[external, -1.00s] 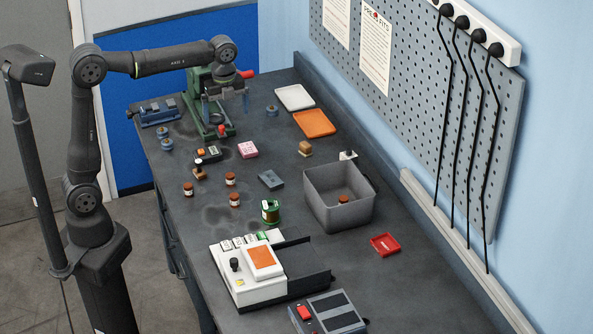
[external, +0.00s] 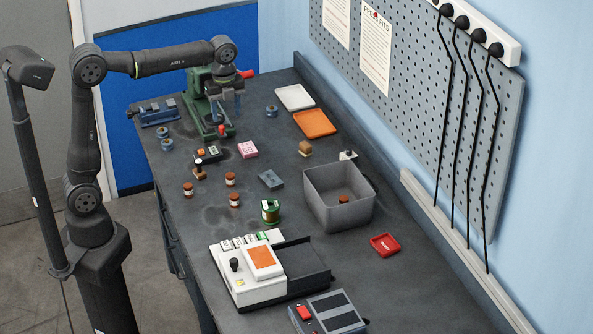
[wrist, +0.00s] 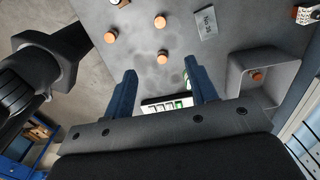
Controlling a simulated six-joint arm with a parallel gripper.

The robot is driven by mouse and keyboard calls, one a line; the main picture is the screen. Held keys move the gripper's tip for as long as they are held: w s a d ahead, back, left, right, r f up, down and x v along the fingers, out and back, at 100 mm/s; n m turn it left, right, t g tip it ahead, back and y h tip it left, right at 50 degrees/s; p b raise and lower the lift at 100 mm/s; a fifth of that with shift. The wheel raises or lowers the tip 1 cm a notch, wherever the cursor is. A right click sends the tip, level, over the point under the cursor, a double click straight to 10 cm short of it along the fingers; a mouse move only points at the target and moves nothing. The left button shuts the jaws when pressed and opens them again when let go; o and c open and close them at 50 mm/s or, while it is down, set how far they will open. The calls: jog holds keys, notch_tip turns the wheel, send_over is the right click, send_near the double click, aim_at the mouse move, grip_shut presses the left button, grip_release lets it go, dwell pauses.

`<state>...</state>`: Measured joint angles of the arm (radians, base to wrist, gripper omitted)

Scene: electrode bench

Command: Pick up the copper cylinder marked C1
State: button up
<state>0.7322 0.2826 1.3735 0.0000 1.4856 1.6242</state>
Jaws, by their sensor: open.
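Several short copper cylinders with pale labels are in the external view. Three stand on the bench: a left one (external: 187,189), an upper one (external: 230,179) and a lower one (external: 235,200). Another copper cylinder (external: 343,198) is inside the grey bin (external: 322,212). The label marks are too small to read, so I cannot tell which is C1. The wrist view shows the cylinders from above as orange discs (wrist: 110,37), (wrist: 160,22), (wrist: 162,56), and one in the bin (wrist: 257,76). My gripper (wrist: 160,70) is open and empty, above the bench near the green press, apart from the cylinders.
A green press (external: 199,110) stands behind my gripper. A grey block (external: 271,180), a pink block (external: 247,149) and a green spool (external: 270,212) lie around the cylinders. A white device (external: 245,285) is at the front.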

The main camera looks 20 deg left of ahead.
jog(key=n, duration=1)
send_over(232, 174)
notch_tip(232, 174, down, 6)
jog(key=f, duration=0.4)
jog(key=f+n, duration=0.1)
jog(key=f, duration=0.4)
jog(key=f+n, duration=0.1)
jog(key=f, duration=0.3)
jog(key=shift+w+a+f, duration=0.15)
jog(key=shift+w+a, duration=0.1)
jog(key=shift+s+d+f, duration=0.1)
jog(key=shift+s+f, duration=0.1)
jog(key=shift+f, duration=1.15)
jog(key=shift+s+d+f, duration=0.1)
jog(key=shift+s+f, duration=0.05)
jog(key=shift+f, duration=1.15)
grip_shut()
